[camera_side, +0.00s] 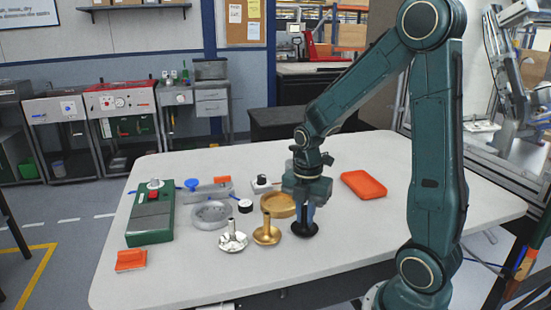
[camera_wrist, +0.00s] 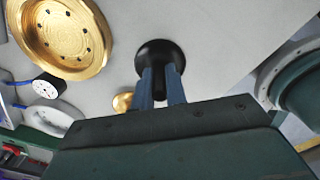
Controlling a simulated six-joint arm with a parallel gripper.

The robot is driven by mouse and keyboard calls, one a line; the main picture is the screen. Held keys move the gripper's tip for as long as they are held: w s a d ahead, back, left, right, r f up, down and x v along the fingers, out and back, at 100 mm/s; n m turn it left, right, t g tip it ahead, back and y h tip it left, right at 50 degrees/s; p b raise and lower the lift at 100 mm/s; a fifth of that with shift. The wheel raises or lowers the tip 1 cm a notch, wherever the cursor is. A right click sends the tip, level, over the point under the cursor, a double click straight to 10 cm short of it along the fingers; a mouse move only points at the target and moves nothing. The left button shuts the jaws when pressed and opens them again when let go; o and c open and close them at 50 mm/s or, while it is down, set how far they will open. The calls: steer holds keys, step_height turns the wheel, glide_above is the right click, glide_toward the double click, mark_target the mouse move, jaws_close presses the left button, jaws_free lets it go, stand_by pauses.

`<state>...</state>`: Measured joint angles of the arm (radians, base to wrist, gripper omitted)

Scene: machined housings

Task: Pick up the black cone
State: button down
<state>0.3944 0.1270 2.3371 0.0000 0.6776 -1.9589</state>
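The black cone (camera_side: 304,231) stands upright on the white table, with a wide round base and a narrow stem. In the wrist view, the black cone (camera_wrist: 160,52) lies at the fingertips, its stem between the two blue fingers. My gripper (camera_side: 309,207) points down over it; the fingers also show in the wrist view (camera_wrist: 162,82). The fingers are apart, on either side of the stem. I cannot tell whether they touch it. The stem's upper part is hidden by the gripper.
A brass cone (camera_side: 267,234) stands close left of the black cone, and a silver cone (camera_side: 233,240) is farther left. A gold dish (camera_side: 279,206) lies just behind. An orange tray (camera_side: 363,185) is at the back right. The table's front right is clear.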

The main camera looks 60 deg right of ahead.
mark_target(305, 206)
steer(key=shift+r, duration=0.1)
stand_by(0.3)
step_height(305, 206, up, 20)
stand_by(0.8)
stand_by(0.5)
